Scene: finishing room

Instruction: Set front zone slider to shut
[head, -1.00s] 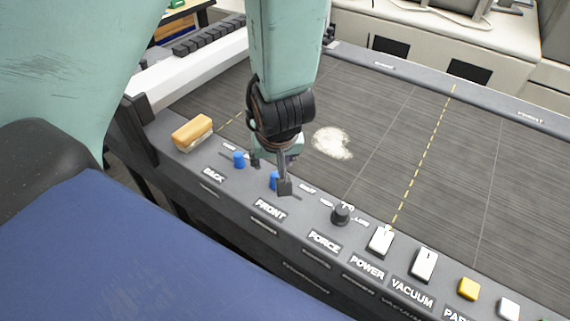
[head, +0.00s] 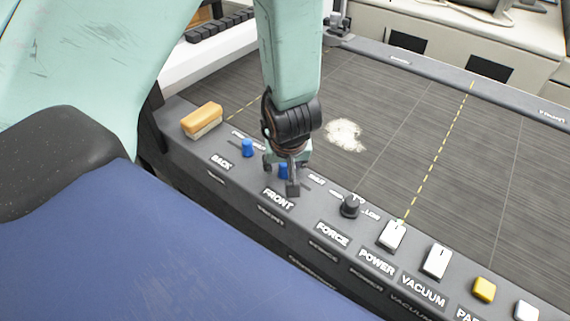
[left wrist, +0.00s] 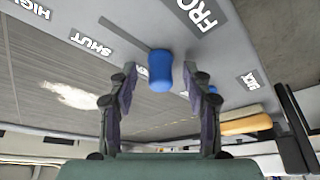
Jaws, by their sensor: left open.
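The front zone slider has a blue knob (head: 283,171) above the FRONT label on the near panel of the dark table. In the left wrist view the knob (left wrist: 160,70) stands between my finger pads, with visible gaps at both sides. Its slot runs left from it toward the SHUT label (left wrist: 91,43), and the knob is at the slot's end away from that label. My left gripper (head: 281,176) is open, pointing down around the knob, and partly hides it in the head view. My right gripper is not in view.
The back zone slider's blue knob (head: 247,148) is just left of my gripper, beside a tan block (head: 203,120). To the right are a black force knob (head: 349,206) and white switches (head: 393,235). White powder (head: 345,134) lies on the tabletop beyond.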

